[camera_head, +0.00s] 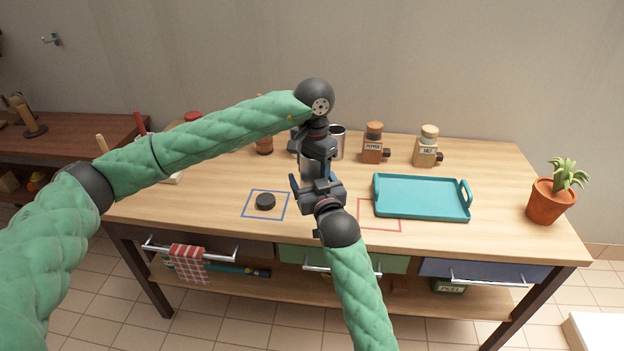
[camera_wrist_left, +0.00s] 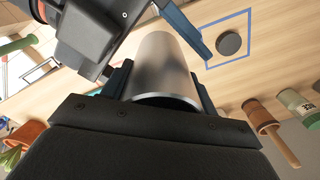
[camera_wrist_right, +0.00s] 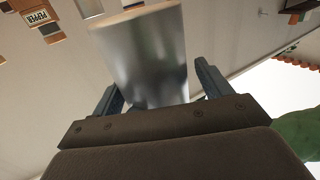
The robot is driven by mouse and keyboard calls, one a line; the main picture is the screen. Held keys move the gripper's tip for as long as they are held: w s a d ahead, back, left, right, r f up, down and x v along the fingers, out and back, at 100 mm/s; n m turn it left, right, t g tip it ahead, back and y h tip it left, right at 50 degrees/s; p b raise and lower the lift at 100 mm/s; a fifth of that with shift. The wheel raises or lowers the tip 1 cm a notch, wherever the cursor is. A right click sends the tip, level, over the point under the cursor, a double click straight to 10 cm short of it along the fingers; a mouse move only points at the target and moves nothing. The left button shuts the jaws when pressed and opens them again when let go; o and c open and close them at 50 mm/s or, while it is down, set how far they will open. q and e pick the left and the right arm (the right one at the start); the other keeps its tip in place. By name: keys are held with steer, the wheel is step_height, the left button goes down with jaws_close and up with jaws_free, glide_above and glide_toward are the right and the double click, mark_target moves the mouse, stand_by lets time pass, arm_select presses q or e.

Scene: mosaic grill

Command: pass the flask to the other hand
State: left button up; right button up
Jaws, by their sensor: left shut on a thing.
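The flask (camera_wrist_left: 165,65) is a plain silver metal cylinder. In the head view it shows partly between my two grippers (camera_head: 311,166), held above the table. My left gripper (camera_wrist_left: 160,88) is shut on it, with a finger on each side in the left wrist view. My right gripper (camera_wrist_right: 158,88) is open with the flask (camera_wrist_right: 148,55) between its fingers in the right wrist view. The right finger there stands apart from the flask; whether the left one touches I cannot tell. In the head view my right gripper (camera_head: 312,186) comes in from below.
A teal tray (camera_head: 420,211) lies right of the grippers, beside a red outlined square (camera_head: 379,228). A black disc (camera_head: 265,201) lies in a blue outlined square. Pepper (camera_head: 372,150) and salt (camera_head: 426,153) jars stand behind. A metal container (camera_head: 338,141) stands behind the arms.

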steer(key=c, duration=1)
arm_select(q)
steer(key=o, duration=1.2)
arm_select(e)
steer(key=shift+s+r, duration=0.1)
arm_select(q)
steer(key=shift+o, duration=0.2)
steer(key=shift+d, duration=0.1)
arm_select(e)
steer(key=shift+a, duration=0.1)
steer(key=shift+a, duration=0.1)
